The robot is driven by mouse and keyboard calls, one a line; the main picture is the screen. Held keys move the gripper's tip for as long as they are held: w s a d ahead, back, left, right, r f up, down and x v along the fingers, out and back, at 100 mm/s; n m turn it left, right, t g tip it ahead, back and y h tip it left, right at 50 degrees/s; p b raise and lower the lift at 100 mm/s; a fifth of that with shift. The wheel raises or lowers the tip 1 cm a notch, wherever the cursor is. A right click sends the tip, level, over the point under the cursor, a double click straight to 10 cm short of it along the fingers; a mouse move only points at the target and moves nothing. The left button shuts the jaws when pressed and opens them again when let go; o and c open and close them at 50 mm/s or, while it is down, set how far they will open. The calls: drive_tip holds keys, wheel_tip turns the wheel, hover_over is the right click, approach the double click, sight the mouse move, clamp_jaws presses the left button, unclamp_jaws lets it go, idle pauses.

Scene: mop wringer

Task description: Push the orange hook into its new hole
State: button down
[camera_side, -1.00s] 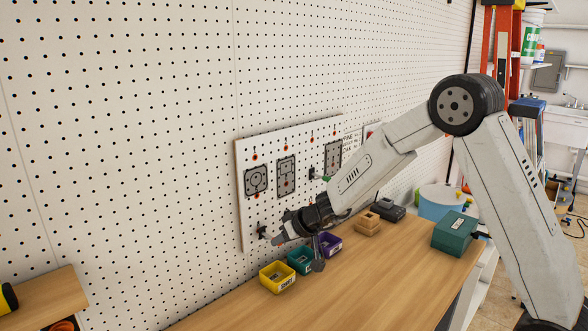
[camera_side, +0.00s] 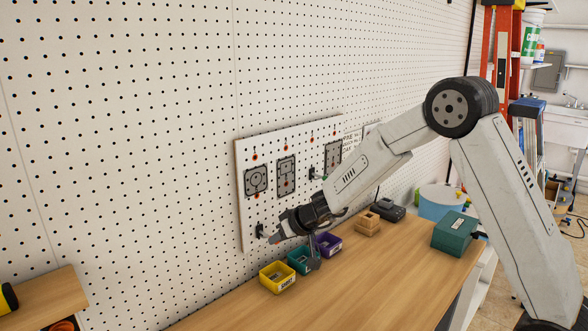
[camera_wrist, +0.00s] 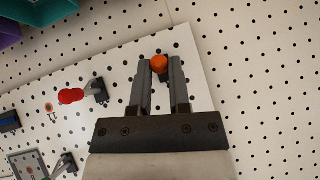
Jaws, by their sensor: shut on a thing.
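The orange hook (camera_wrist: 159,62) shows as a round orange end between my fingertips in the wrist view. My gripper (camera_wrist: 162,75) is shut on it, one grey finger on each side. The hook lies over the white perforated panel (camera_wrist: 125,62), near the panel's corner. Its far end is hidden, so I cannot tell whether it is in a hole. In the side view my gripper (camera_side: 273,239) is low at the panel's lower part, close to its face, and the held hook is too small to make out clearly.
A red-tipped hook (camera_wrist: 70,96) stands out from the panel left of my fingers in the wrist view. Yellow (camera_side: 277,279), teal (camera_side: 300,262) and purple (camera_side: 328,246) bins sit on the bench below my gripper. The bench's front is clear.

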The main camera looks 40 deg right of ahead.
drive_tip(key=shift+w, duration=0.15)
idle(0.4)
drive_tip(key=shift+c, duration=2.4)
unclamp_jaws()
drive_tip(key=v, duration=0.8)
